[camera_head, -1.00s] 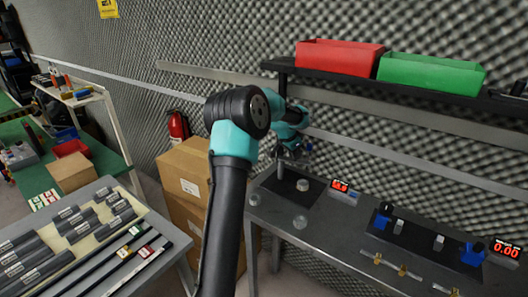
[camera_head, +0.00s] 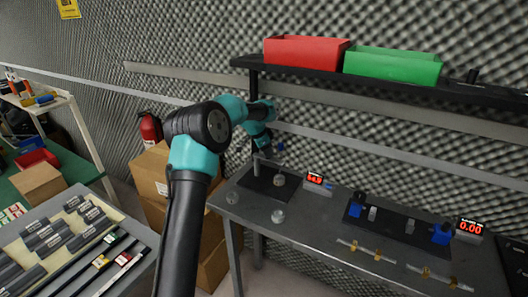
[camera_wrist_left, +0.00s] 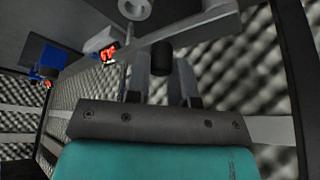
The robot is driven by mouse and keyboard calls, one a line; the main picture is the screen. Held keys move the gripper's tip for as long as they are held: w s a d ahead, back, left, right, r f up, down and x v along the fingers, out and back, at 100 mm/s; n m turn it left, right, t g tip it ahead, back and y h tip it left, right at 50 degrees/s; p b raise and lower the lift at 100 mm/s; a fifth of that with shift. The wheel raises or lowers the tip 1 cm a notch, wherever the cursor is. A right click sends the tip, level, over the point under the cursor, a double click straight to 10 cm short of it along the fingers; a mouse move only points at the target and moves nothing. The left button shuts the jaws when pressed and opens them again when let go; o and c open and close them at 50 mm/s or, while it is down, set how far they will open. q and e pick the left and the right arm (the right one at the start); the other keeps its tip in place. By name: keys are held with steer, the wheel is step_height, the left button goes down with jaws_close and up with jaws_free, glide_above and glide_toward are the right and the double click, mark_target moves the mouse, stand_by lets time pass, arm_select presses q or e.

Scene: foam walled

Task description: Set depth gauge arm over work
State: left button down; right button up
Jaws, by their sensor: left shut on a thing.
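The depth gauge stands on a black base plate (camera_head: 258,187) at the left end of the grey bench, with a thin upright post (camera_head: 256,167). A round silver workpiece (camera_head: 280,180) sits on the plate. In the left wrist view, the gauge's grey arm (camera_wrist_left: 205,27) runs slantwise across the top, with a dark round knob (camera_wrist_left: 161,57) beneath it. A pale ring-shaped piece (camera_wrist_left: 135,8) shows at the top edge. My left gripper (camera_head: 266,148) is above the plate, shut on the gauge arm at its knob; its fingers (camera_wrist_left: 160,82) flank the knob. My right gripper is not in view.
A red digital readout (camera_head: 315,179) stands right of the plate. Round clear pieces (camera_head: 278,216) lie on the bench front. Blue blocks (camera_head: 441,234) and brass parts (camera_head: 378,255) lie further right. A shelf with red (camera_head: 305,52) and green bins (camera_head: 392,66) hangs above.

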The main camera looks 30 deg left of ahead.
arm_select(q)
steer(key=shift+s+f, duration=0.1)
steer(key=c, duration=1)
jaws_free()
steer(key=v, duration=1.2)
